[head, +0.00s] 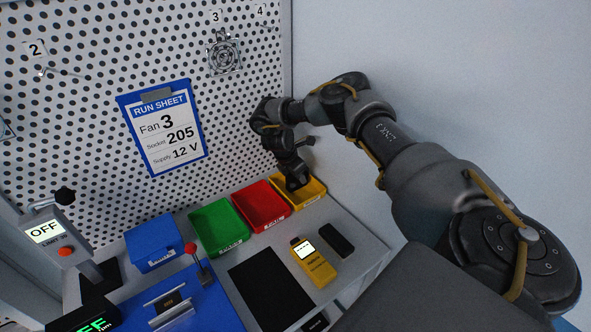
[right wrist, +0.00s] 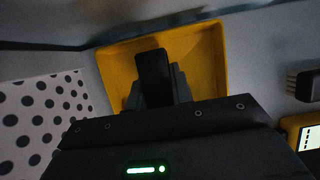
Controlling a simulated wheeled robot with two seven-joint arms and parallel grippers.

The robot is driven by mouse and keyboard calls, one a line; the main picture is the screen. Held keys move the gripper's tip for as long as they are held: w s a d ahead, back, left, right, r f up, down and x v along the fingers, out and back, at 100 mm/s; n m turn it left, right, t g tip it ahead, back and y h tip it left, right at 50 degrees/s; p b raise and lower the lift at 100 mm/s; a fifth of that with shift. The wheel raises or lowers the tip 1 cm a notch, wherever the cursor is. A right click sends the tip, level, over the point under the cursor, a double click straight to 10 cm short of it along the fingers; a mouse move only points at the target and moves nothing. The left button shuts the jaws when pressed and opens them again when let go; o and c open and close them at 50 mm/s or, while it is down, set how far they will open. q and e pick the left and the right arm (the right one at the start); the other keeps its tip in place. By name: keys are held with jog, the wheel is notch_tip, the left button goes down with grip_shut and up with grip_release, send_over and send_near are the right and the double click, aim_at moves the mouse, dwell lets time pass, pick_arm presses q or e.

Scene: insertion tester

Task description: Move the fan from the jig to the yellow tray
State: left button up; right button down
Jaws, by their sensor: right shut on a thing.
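The yellow tray (head: 318,190) is at the right end of the row of bins in the head view, and it fills the upper middle of the right wrist view (right wrist: 212,60). My right gripper (head: 296,183) is over the tray, pointing down. In the right wrist view its grey fingers (right wrist: 155,95) are shut on a dark flat block (right wrist: 153,72), which looks like the fan seen edge-on. The block appears within the tray's outline; whether it touches the floor I cannot tell. The jig (head: 170,303) is on a blue base at lower left. My left gripper is not in view.
A red bin (head: 262,207), a green bin (head: 219,228) and a blue box (head: 153,243) stand left of the tray. A yellow meter (head: 314,264) and a dark block (head: 337,240) lie in front. A grey fan-like part (head: 223,55) hangs on the pegboard. A wall is at right.

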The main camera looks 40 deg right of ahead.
jog(key=shift+f, duration=0.55)
jog(key=shift+r, duration=0.2)
jog(key=shift+f, duration=0.1)
jog(key=c, duration=1.2)
grip_release()
jog(key=shift+c, duration=0.2)
jog(key=v, duration=1.2)
